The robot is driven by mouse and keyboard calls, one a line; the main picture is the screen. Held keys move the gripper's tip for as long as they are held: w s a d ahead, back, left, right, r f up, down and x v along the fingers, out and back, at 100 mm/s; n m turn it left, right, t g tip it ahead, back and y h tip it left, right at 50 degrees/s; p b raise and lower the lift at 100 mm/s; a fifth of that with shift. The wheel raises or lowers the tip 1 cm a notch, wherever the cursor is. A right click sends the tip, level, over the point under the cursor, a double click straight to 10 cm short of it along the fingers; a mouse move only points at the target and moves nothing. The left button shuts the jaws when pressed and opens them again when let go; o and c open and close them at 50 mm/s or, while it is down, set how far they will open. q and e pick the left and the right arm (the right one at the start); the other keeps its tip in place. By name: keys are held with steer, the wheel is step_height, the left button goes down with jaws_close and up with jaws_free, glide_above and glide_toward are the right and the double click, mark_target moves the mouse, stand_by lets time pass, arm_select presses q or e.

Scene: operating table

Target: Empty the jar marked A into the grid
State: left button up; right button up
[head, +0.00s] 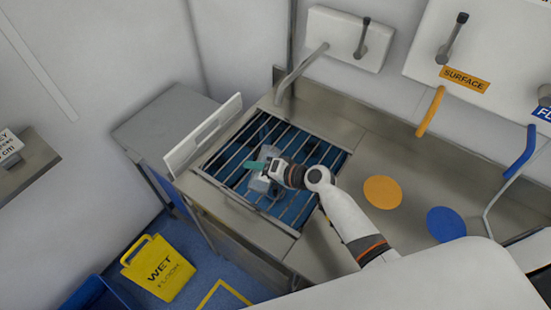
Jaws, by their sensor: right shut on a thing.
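The grid (222,165) is a set of metal bars over a dark blue basin in the steel counter. My right gripper (271,174) is over the middle of the grid and shut on what looks like the jar (260,185), a pale, see-through shape. A green piece (255,165) shows at its upper left. The jar's mark cannot be read, and I cannot tell its tilt or whether anything is inside it or coming out. My left gripper is not in view.
A raised white panel (203,134) stands along the grid's left edge. A tap (300,73) rises behind it. An orange disc (382,192) and a blue disc (446,223) lie on the counter at right. A yellow wet-floor sign (158,268) is on the floor.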

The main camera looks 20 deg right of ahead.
steer(key=shift+w+d+r+m+g+p, duration=0.3)
steer(key=shift+w+d+r+m+p, duration=0.05)
steer(key=shift+w+r+m+p, duration=0.15)
stand_by(1.4)
steer(key=shift+w+d+f+m+g+y, duration=0.15)
steer(key=shift+f+m+g+y, duration=0.2)
steer(key=shift+m+g+y, duration=0.35)
stand_by(2.1)
